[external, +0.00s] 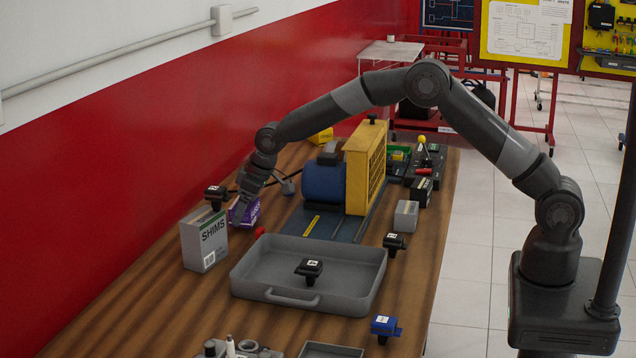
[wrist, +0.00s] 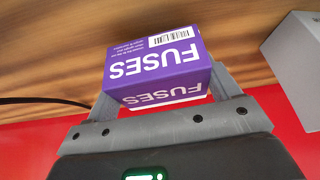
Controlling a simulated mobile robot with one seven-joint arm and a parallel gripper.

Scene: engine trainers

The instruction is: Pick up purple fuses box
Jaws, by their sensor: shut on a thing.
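The purple fuses box (external: 250,211) is on the wooden table in the external view, behind the grey shims box and close to the red wall. It also shows in the wrist view (wrist: 158,57), with white "FUSES" lettering upside down and a barcode. My gripper (external: 243,207) reaches down to it from above. In the wrist view my gripper (wrist: 160,85) has one finger on each side of the box and is shut on it. I cannot tell whether the box touches the table.
The grey shims box (external: 204,241) stands close in front of the fuses box. A grey tray (external: 340,297) holds a black part. A blue and yellow machine (external: 325,182) stands to the right. A red item (external: 260,231) lies nearby. The table's front left is mostly clear.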

